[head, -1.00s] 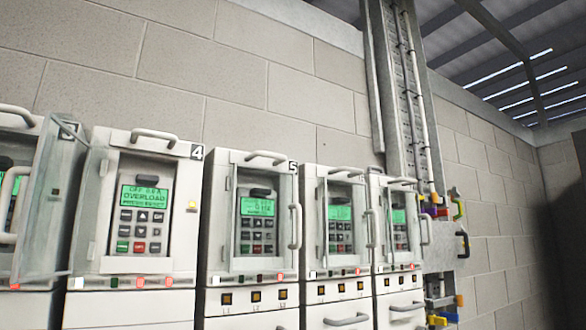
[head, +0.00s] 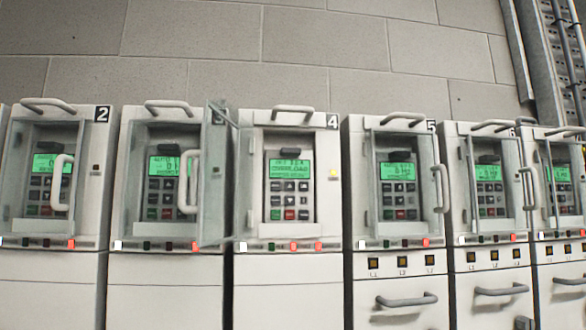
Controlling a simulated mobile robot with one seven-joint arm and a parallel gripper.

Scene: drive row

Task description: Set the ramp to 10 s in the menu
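A row of grey drive cabinets stands along the wall, each with a green display and a keypad. On drive 4 (head: 255,215), the display (head: 289,168) reads OVERLOAD in its middle line; the other lines are too small to read surely. Its keypad (head: 289,200) has grey keys, with a green and a red key at the bottom. No glass covers this panel. An open glass door (head: 214,175), apparently drive 4's, stands swung out at its left. Displays also glow on drive 3 (head: 163,165) and drive 5 (head: 397,171); their text is unclear. My gripper is not in view.
Drive 2 (head: 85,200) stands at the left, more drives at the right. Drive 5's door handle (head: 441,188) sticks out. Lower drawer handles (head: 407,300) project at the right. A metal cable tray (head: 565,60) runs up the block wall.

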